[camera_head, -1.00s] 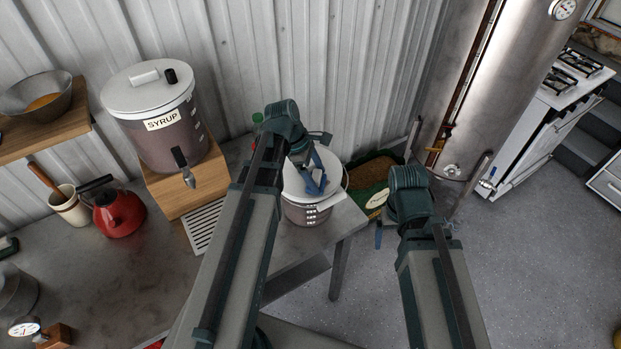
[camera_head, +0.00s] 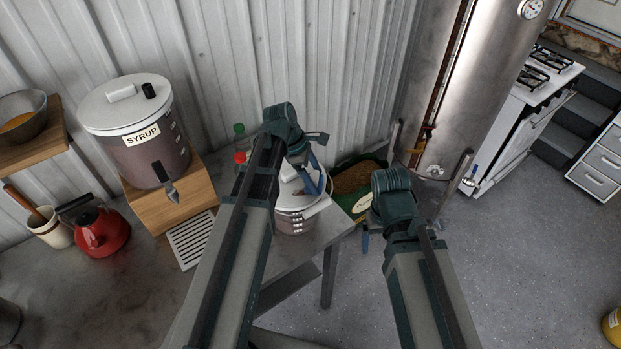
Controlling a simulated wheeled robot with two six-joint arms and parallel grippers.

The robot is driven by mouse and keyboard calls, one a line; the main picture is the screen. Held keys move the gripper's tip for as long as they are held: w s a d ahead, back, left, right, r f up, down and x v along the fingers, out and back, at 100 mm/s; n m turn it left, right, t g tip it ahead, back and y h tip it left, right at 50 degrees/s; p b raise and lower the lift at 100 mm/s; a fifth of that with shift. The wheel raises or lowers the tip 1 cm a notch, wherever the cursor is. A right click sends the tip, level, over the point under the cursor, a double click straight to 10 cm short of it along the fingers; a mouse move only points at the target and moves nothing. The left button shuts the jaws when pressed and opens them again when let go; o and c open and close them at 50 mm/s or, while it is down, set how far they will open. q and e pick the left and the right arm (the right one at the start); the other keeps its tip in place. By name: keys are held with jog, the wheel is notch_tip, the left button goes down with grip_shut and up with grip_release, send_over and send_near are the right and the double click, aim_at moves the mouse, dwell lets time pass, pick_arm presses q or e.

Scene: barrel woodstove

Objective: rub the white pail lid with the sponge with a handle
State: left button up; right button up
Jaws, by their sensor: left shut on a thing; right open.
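The white pail lid (camera_head: 288,192) is on a clear pail of brown content (camera_head: 292,224) at the table's right corner. My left arm covers its left part. My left gripper (camera_head: 316,187) is over the lid's right part, pointing down. It is shut on the sponge with a handle, which is mostly hidden by the blue fingers and the wrist. I cannot tell whether the sponge touches the lid. My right gripper (camera_head: 365,241) is open and empty, to the right of the table, over the floor.
A syrup dispenser (camera_head: 145,140) stands on a wooden block (camera_head: 160,212). A red kettle (camera_head: 102,234) and a utensil crock (camera_head: 48,228) are at left. A green-capped bottle (camera_head: 239,130) is behind my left arm. A sack (camera_head: 352,188) lies beyond the table.

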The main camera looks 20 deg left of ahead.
aim_at(306, 189)
pick_arm(q)
jog(key=shift+r, duration=0.1)
jog(key=shift+s+a+f, duration=0.2)
jog(key=shift+s+a, duration=1)
jog(key=shift+s, duration=0.3)
jog(key=shift+s+a+r, duration=0.1)
jog(key=shift+s+a, duration=1.15)
jog(key=shift+s, duration=0.15)
jog(key=shift+r, duration=0.1)
notch_tip(306, 189, up, 6)
jog(key=p, duration=0.6)
